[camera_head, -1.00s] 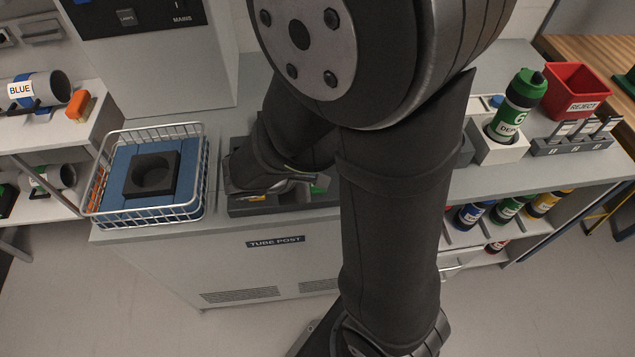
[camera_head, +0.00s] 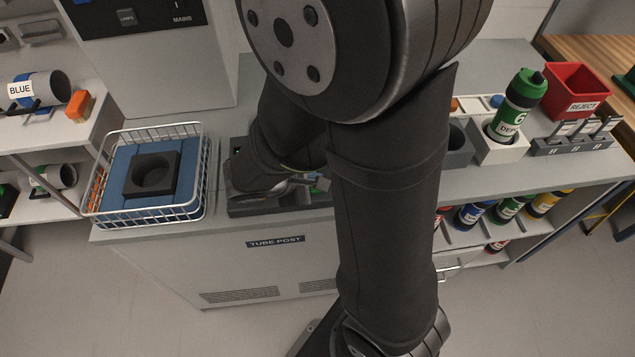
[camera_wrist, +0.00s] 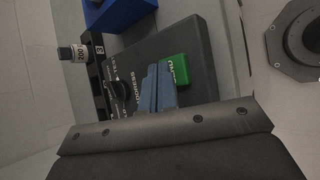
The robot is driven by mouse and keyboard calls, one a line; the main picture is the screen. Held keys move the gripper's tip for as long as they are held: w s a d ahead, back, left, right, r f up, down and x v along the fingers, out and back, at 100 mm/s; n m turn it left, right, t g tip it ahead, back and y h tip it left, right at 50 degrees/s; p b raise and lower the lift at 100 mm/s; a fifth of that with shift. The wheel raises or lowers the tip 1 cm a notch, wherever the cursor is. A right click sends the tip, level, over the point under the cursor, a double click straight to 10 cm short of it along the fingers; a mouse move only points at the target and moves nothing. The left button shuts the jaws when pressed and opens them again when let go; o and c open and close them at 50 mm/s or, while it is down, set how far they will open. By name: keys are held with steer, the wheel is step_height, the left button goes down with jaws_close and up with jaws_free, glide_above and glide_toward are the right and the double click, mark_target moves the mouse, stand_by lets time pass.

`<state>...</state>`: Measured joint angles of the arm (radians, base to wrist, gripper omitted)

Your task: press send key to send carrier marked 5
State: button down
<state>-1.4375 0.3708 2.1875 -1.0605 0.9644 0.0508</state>
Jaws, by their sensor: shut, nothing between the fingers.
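The dark control panel (camera_head: 238,208) lies flat on the grey bench under my arm. In the wrist view the panel (camera_wrist: 195,38) carries a green key (camera_wrist: 173,69) with partly hidden white lettering, a black knob (camera_wrist: 118,90) and the word ADDRESS. My gripper (camera_wrist: 158,88) is shut and empty, its blue-grey fingertips over the panel right beside the green key; I cannot tell whether they touch it. In the head view my gripper (camera_head: 322,183) is low over the panel's right part, and the key is hidden. I cannot make out a carrier marked 5.
A wire basket (camera_head: 205,180) with blue lining and a black socket block (camera_head: 135,185) stands left of the panel. To the right are a green carrier (camera_head: 512,112) in a white holder, a red REJECT bin (camera_head: 572,85) and a shelf of several coloured carriers (camera_head: 508,208).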

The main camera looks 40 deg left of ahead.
steer(key=shift+f, duration=0.4)
stand_by(0.5)
steer(key=shift+r, duration=3.35)
steer(key=shift+f, duration=0.1)
steer(key=shift+r, duration=2)
steer(key=shift+f, duration=0.1)
